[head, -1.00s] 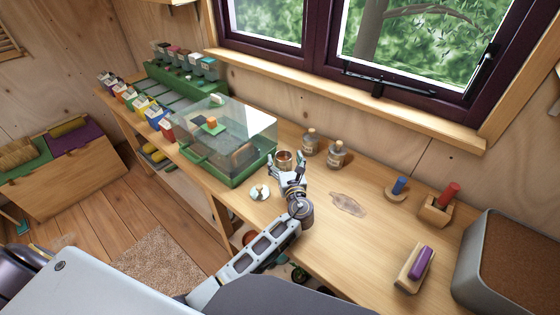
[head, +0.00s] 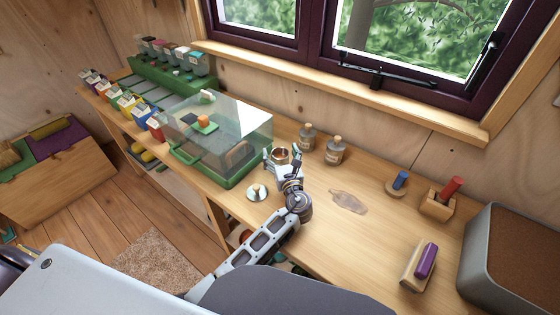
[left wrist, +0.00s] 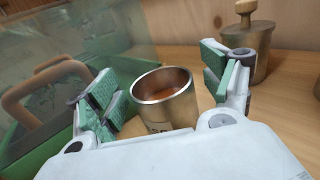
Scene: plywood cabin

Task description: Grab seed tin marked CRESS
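An open metal tin (head: 280,155) with a coppery inside stands on the bench beside the clear-lidded green case. It also shows in the left wrist view (left wrist: 165,106), with part of its marking cut off by my gripper, so I cannot read the name. My left gripper (head: 284,165) is open, with one finger on each side of the tin and gaps showing; its green pads (left wrist: 162,82) also show in the left wrist view. A round lid with a knob (head: 257,192) lies on the bench near my left arm. My right gripper is not in view.
Two closed tins with knobs (head: 307,137) (head: 334,150) stand behind to the right. The clear-lidded green case (head: 222,140) is close on the left. Pegged blocks (head: 437,205) and a grey box (head: 510,265) are at the right; bare bench lies between.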

